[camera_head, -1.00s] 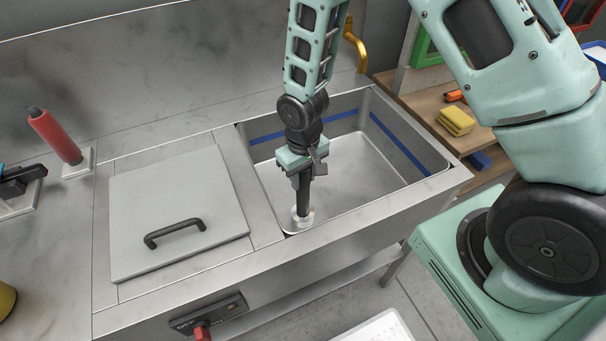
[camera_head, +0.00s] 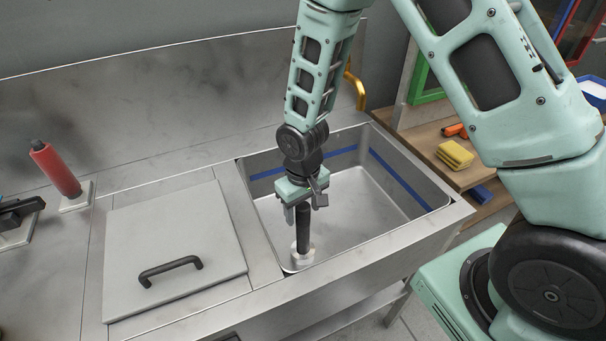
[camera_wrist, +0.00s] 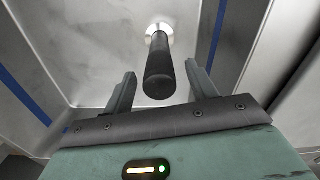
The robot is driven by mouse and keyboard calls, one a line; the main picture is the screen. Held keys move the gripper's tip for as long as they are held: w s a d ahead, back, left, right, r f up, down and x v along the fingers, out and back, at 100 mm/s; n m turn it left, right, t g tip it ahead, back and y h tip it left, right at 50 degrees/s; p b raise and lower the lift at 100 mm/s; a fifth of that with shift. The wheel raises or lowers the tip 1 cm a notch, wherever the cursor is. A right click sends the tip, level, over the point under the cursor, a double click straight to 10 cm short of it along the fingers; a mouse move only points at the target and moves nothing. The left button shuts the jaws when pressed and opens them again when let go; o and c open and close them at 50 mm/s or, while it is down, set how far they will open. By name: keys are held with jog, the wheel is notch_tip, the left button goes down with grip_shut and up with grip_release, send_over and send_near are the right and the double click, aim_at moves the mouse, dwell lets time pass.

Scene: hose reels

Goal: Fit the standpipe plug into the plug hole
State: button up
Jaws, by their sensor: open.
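The standpipe plug (camera_head: 303,232) is a black upright tube with a pale metal base. It stands near the front left corner of the sink basin (camera_head: 415,187). My gripper (camera_head: 304,208) is above the plug, with its fingers open around the tube's upper end. In the wrist view the plug (camera_wrist: 159,72) stands between the two spread fingers of my gripper (camera_wrist: 160,80), with a gap on each side. The plug hole itself is not visible. The plug's base covers that spot of the basin floor, and I cannot tell how deep it sits.
A grey lid (camera_head: 170,245) with a black handle lies left of the basin. A red cylinder (camera_head: 55,169) stands at the far left. A brass tap (camera_head: 355,88) rises behind the basin. Yellow sponges (camera_head: 455,154) lie on a wooden shelf at right. The rest of the basin floor is clear.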

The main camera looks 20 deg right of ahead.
notch_tip(320, 180, up, 15)
dwell(0.3)
dwell(0.4)
